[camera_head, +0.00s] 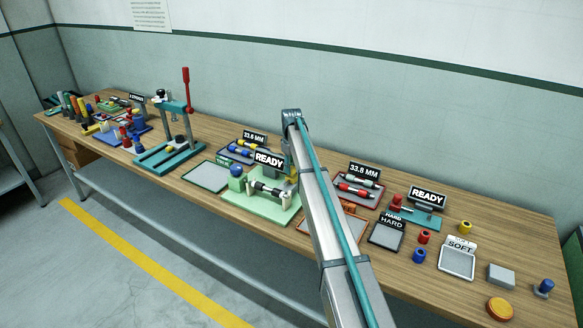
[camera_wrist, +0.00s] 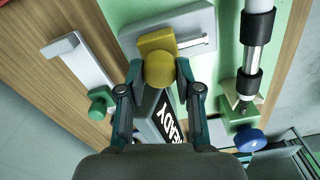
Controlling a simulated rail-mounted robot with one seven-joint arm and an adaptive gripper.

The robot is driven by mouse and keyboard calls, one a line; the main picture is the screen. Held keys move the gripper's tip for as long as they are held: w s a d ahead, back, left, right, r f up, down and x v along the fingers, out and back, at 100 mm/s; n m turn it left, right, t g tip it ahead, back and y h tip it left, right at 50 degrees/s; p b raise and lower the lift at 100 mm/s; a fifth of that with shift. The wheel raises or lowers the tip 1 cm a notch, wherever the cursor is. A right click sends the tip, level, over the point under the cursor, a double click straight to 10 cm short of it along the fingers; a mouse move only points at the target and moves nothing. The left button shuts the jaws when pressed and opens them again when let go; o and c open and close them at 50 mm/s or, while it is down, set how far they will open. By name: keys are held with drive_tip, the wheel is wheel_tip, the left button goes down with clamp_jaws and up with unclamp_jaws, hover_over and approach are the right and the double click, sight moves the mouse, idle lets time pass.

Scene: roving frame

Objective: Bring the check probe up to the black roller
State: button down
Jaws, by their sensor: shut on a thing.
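The black roller (camera_head: 270,189) lies across a mint-green fixture (camera_head: 256,207) in the head view. In the wrist view the roller (camera_wrist: 248,82) is at the right, with black bands and a pale middle. The check probe appears to be the yellow block with a round yellow knob (camera_wrist: 159,69) and a silver pin (camera_wrist: 200,44) pointing right towards the roller. A gap shows between the pin tip and the roller. My gripper (camera_wrist: 158,74) is shut on the yellow knob, one finger on each side. My arm hides most of the gripper in the head view.
A READY sign (camera_wrist: 172,125) stands close below my fingers in the wrist view. A blue knob (camera_wrist: 250,140) is near the roller's lower end. A grey bracket with a green knob (camera_wrist: 97,108) is at the left. Trays and a teal press (camera_head: 170,150) stand along the bench.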

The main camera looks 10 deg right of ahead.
drive_tip(key=s+a, duration=0.1)
drive_tip(key=s+a+b, duration=0.1)
drive_tip(key=s, duration=0.1)
drive_tip(key=shift+s+a, duration=0.3)
drive_tip(key=shift+a, duration=0.1)
drive_tip(key=shift+w, duration=0.1)
drive_tip(key=c, duration=0.8)
unclamp_jaws()
drive_tip(key=shift+a, duration=0.1)
